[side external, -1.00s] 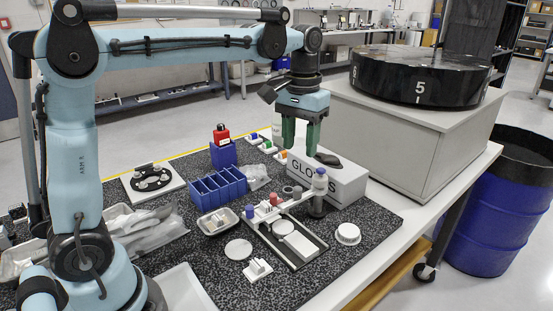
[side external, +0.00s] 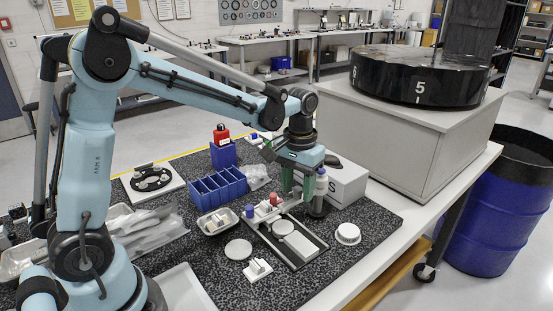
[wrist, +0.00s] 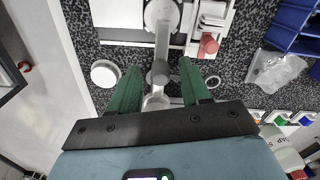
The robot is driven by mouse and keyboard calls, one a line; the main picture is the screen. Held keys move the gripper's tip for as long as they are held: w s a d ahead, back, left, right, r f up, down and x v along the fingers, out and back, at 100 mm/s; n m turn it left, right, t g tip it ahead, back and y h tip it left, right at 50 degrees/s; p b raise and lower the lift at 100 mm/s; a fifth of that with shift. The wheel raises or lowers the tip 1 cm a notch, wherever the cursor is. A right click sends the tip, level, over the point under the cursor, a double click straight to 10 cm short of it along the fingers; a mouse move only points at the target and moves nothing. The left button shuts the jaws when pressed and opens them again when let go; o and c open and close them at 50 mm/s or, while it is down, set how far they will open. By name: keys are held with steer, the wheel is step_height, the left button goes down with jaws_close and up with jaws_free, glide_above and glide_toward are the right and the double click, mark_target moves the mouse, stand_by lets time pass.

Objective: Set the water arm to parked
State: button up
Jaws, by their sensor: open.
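The fixture (side external: 312,247) is a flat frame with a pale round disc (side external: 283,227). In the wrist view, what looks like the water arm (wrist: 162,45) is a light grey bar. It runs from over the disc (wrist: 160,12) down toward my gripper, with a darker round knob (wrist: 158,76) near its lower end. My gripper (wrist: 155,78) is open, its green fingers on either side of the knob with gaps visible. In the side view my gripper (side external: 298,196) is low at the fixture's back, beside a grey post (side external: 319,196); the fingers partly hide the bar there.
A red knob (side external: 273,199) and a blue knob (side external: 249,211) stand on the fixture. A white glove box (side external: 348,184) is close behind my gripper. A round white cap (side external: 347,234) lies to the right. Blue bins (side external: 217,188) stand to the left.

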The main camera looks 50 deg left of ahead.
jaws_close()
steer(key=shift+a, duration=0.1)
stand_by(0.5)
steer(key=w+a+m, duration=0.7)
steer(key=m, duration=1.1)
steer(key=shift+w, duration=0.15)
stand_by(0.6)
jaws_free()
